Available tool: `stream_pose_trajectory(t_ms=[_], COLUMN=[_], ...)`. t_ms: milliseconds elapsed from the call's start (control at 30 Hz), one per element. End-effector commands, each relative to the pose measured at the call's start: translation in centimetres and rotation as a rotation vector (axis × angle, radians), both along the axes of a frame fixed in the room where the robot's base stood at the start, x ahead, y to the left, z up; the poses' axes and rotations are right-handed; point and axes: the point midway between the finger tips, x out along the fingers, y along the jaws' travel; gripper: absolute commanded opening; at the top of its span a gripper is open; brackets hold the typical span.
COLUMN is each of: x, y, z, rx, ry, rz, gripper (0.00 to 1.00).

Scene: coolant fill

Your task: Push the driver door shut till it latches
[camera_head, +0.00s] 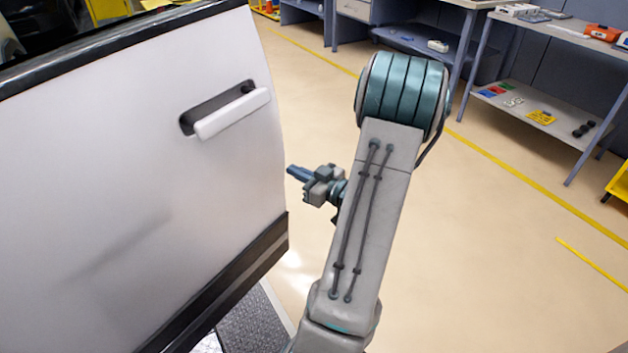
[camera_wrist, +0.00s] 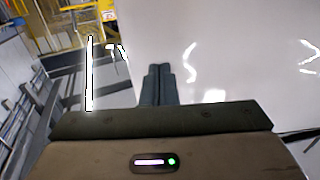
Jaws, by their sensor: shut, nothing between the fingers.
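The driver door (camera_head: 110,190) is a large white panel filling the left of the head view, with a black strip along its top and a dark band along its bottom. Its pale handle (camera_head: 232,112) sits in a dark recess near the free edge. The door stands open, with only floor behind that edge. My gripper (camera_head: 292,171) is just right of the edge in the picture, pointing left; contact cannot be told. In the wrist view my gripper (camera_wrist: 159,70) has its dark fingers together with nothing between them, in front of a pale, shiny surface I cannot identify for certain.
A metal tread plate (camera_head: 250,322) shows below the door. Workbenches with shelves (camera_head: 545,112) stand along the back and right. A yellow line (camera_head: 520,180) crosses the floor. The floor right of my arm is clear.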

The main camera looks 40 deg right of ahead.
Motion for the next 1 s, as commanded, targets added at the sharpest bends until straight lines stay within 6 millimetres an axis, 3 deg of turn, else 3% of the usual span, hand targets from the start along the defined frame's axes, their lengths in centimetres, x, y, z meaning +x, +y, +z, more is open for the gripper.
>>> stream_pose_trajectory(t_ms=[100,300,867,1000], x=[2.4,4.9,5.9,7.2], y=[0.4,0.7,0.8,1.3], z=[-0.1,-0.1,0.0,0.0], rx=[0.0,-0.001,-0.001,-0.002], ry=[-0.001,-0.001,0.0,-0.001], rz=[0.002,-0.001,-0.001,0.019], gripper=[0.0,0.0,0.0,0.0])
